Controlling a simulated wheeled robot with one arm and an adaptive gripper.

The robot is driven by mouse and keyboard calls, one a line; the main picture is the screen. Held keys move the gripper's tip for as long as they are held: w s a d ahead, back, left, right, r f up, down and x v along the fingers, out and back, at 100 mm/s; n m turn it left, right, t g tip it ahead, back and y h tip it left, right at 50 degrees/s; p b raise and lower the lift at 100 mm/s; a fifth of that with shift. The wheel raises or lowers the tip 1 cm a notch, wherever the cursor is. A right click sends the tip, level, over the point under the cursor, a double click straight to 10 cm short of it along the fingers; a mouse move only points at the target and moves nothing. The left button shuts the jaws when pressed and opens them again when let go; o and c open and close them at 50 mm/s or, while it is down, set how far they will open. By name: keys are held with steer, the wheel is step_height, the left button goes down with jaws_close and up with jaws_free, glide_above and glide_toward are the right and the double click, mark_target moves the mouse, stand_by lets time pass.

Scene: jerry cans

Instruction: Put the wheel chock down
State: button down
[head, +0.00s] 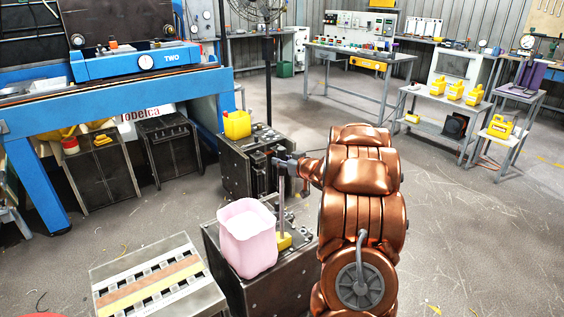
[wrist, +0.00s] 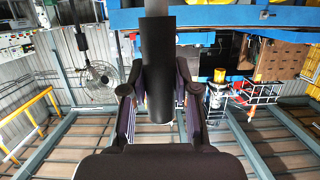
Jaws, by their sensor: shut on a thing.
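The wheel chock appears to be the small yellow piece (head: 284,241) at the foot of an upright grey rod, just right of the pink container in the head view. My gripper (head: 281,162) is at the top of that rod, shut on it. In the wrist view, a dark bar (wrist: 158,70) stands between the two fingers of my gripper (wrist: 158,95). The yellow piece is low over the dark metal block (head: 285,290); I cannot tell if it touches. Its left side is partly hidden by the container.
The open pink container (head: 247,240) stands on the same block, close to the rod. A yellow jerry can (head: 237,125) stands on another machine block behind. Open floor (head: 460,230) lies to the right.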

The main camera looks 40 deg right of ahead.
steer(key=shift+r, duration=0.15)
steer(key=c, duration=0.9)
jaws_free()
steer(key=v, duration=1.2)
steer(key=shift+d+b, duration=0.1)
steer(key=shift+b, duration=0.25)
